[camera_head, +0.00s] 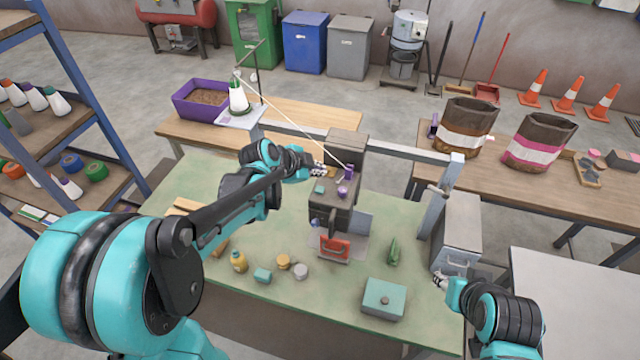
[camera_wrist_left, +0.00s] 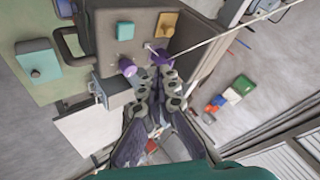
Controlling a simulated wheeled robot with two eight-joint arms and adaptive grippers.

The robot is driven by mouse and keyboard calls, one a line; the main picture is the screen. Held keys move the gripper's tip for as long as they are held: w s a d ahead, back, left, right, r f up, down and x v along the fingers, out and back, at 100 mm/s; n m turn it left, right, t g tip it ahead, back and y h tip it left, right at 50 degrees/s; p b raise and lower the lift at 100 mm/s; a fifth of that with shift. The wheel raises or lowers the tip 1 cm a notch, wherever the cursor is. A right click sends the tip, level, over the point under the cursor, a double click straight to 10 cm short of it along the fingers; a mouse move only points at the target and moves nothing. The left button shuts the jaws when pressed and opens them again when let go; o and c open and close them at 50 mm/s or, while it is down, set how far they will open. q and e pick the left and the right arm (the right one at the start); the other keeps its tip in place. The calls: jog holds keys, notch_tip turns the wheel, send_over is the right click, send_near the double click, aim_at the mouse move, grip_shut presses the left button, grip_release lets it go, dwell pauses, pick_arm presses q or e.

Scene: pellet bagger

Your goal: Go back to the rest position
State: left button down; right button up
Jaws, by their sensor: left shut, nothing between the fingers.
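My left gripper (camera_head: 326,170) is shut and empty. It is at the far left edge of the dark bagging machine's top (camera_head: 338,218), close to its knobs. In the left wrist view, the shut fingers (camera_wrist_left: 160,92) point at the machine panel (camera_wrist_left: 140,45), just below a purple knob (camera_wrist_left: 160,57) with a pale cord by it. I cannot tell whether they touch. A second purple knob (camera_wrist_left: 128,67) and a teal button (camera_wrist_left: 125,31) are beside it. My right gripper (camera_head: 440,282) is low at the right, by a grey metal box (camera_head: 456,235); its fingers are too small to read.
A purple bin (camera_head: 203,99) stands behind. Brown bags (camera_head: 538,142) stand on the right table. A shelf (camera_head: 70,130) stands left.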

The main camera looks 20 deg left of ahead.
dwell(0.4)
pick_arm(q)
jog(key=s+f+n+g+y+b, duration=0.1)
jog(key=s+f+n+y+b, duration=0.3)
jog(key=s+f+n+b, duration=1)
jog(key=s+f+b, duration=1)
jog(key=f+b, duration=0.1)
jog(key=b, duration=0.1)
jog(key=shift+a, duration=0.15)
jog(key=shift+s+f, duration=0.1)
